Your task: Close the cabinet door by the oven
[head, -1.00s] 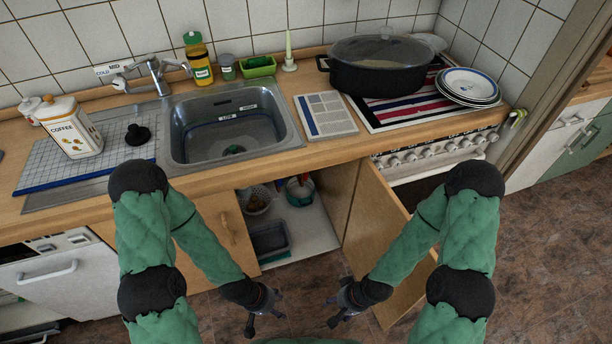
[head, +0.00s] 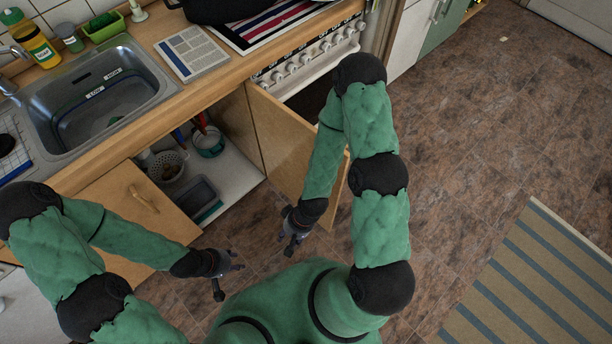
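The wooden cabinet door by the oven (head: 279,140) stands open, swung out from the cabinet under the counter. The oven (head: 308,62) with its row of knobs is to its right, partly hidden by the door and my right arm. My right gripper (head: 291,238) is near the lower left side of the door, on its cabinet-opening side. Whether it touches the door I cannot tell. It appears empty with its fingers apart. My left gripper (head: 227,277) is lower left, in front of the other cabinet door (head: 128,203), with fingers apart and nothing in it.
The open cabinet holds a colander (head: 167,166), a pot (head: 208,142) and a grey bin (head: 196,199). The sink (head: 95,95) is in the counter above. The tiled floor (head: 470,130) to the right is clear, with a striped rug (head: 535,285) at lower right.

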